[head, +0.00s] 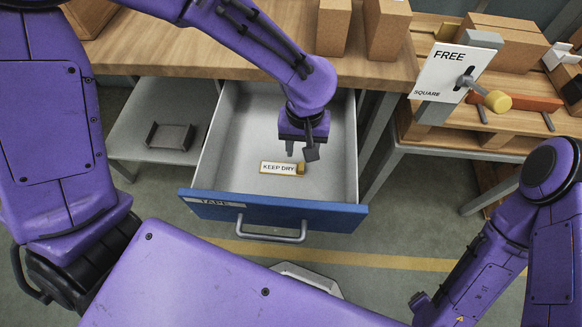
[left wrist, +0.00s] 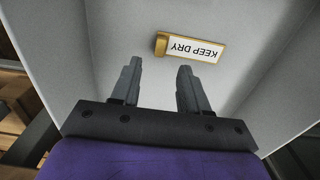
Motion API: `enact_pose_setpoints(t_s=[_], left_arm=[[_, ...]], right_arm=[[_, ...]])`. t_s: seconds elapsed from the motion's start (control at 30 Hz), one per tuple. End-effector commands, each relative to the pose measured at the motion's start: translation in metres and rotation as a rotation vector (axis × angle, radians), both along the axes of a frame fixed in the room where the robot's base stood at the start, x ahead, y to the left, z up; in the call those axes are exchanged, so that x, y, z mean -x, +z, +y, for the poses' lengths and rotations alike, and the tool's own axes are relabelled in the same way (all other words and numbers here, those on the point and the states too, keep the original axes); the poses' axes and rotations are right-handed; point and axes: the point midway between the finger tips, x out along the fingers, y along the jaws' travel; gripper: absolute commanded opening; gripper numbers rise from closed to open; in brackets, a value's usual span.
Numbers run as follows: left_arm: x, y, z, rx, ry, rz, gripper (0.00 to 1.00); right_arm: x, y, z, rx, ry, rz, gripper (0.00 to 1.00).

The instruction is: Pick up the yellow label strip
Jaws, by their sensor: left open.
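The yellow label strip (head: 279,168) lies flat on the floor of an open blue-fronted drawer (head: 290,214). It has a white face reading KEEP DRY, a yellow border and a yellow block at one end. In the left wrist view the strip (left wrist: 191,48) lies beyond the fingertips, a little right of the middle. My left gripper (head: 298,152) points down inside the drawer, just above and behind the strip. In the left wrist view its two fingers (left wrist: 158,72) are apart with nothing between them. My right gripper is not in view.
The drawer front carries a TAPE label and a grey handle (head: 272,236). Its walls stand close around my left gripper. A wooden worktop (head: 200,45) with cardboard boxes (head: 385,28) is behind. A FREE/SQUARE sign (head: 450,72) stands at right. A grey tray (head: 169,136) sits on a shelf at left.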

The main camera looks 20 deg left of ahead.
Motion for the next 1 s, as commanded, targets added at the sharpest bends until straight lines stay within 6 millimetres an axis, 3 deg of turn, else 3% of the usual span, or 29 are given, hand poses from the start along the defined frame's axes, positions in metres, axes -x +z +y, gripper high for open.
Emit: enact_pose_setpoints(t_s=[0.33,0.6,0.63,0.77,1.0], left_arm=[[0.000,-0.055,-0.001,-0.001,-0.004,0.002,0.45],[-0.001,-0.061,-0.002,0.000,-0.004,-0.001,0.45],[-0.001,-0.060,-0.002,0.000,-0.004,-0.001,0.41],[-0.001,-0.060,-0.002,0.000,-0.004,-0.001,0.00],[-0.001,-0.060,-0.002,0.000,-0.004,-0.001,0.00]], right_arm=[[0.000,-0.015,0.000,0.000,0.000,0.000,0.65],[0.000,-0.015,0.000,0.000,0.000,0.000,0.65],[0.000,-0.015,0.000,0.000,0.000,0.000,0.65],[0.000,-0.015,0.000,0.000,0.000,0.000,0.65],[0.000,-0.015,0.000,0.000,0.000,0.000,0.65]])
